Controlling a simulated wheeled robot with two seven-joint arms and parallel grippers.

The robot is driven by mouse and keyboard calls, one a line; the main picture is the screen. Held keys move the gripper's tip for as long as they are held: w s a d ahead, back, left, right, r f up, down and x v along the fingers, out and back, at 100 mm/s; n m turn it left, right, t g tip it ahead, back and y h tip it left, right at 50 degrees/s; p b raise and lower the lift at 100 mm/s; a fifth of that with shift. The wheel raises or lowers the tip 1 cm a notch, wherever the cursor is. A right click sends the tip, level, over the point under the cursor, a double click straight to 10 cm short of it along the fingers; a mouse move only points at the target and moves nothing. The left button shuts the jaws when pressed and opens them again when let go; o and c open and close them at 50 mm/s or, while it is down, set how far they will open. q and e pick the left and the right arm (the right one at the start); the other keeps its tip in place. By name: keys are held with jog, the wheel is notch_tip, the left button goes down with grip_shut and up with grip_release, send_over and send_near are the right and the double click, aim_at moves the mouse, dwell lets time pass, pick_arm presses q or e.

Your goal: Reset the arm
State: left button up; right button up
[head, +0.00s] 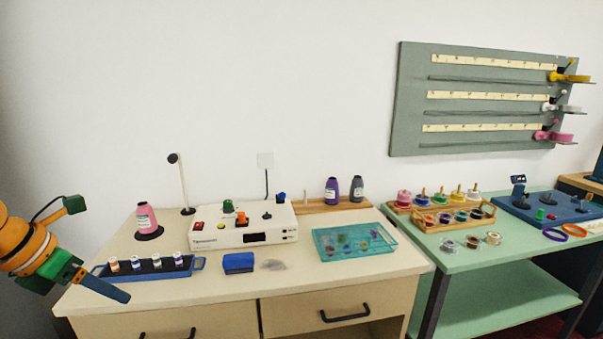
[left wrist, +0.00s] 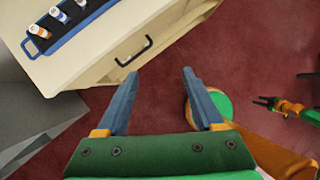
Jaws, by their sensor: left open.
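My left gripper (left wrist: 158,100) is open, with nothing between its two blue fingers in the left wrist view. It is over the red floor, in front of the cream counter's drawer side. In the head view my left arm comes in at the left edge, and the gripper (head: 103,289) is beside the counter's front left corner, apart from the blue tray. The head view does not show my right gripper. In the left wrist view a small dark gripper on an orange and green arm (left wrist: 268,103) shows at the right; its jaws are too small to judge.
A blue tray (head: 199,264) with several small vials is closest to my left gripper. The cream counter (head: 215,290) also holds a pink bottle (head: 147,218), a white device (head: 215,237), a blue block (head: 238,263) and a teal tray (head: 322,257). A green table (head: 445,259) stands right.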

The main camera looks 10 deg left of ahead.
pick_arm(q)
jog(key=a+f+n+t, duration=0.7)
jog(key=a+f+n, duration=0.4)
jog(key=f+n, duration=0.45)
jog(key=s+f+n+g+y, duration=0.1)
jog(key=s+f+n+y, duration=0.3)
jog(key=f, duration=0.5)
jog(key=s+f+n+g+y, duration=0.1)
jog(key=s+f+n, duration=0.4)
jog(key=f, duration=0.5)
jog(key=s+d+f+n+g, duration=0.5)
jog(key=s+d+f+n, duration=0.3)
jog(key=s+d+f, duration=0.5)
jog(key=s+d+f+n+g+h, duration=0.1)
jog(key=s+d+f+n+g, duration=0.1)
jog(key=d, duration=0.6)
jog(key=s+d+f+n+g+h+p, duration=0.1)
jog(key=s+d+f+n+g, duration=0.1)
jog(key=s+d+f, duration=0.3)
jog(key=s+d, duration=0.2)
jog(key=d, duration=0.2)
jog(key=shift+d, duration=0.15)
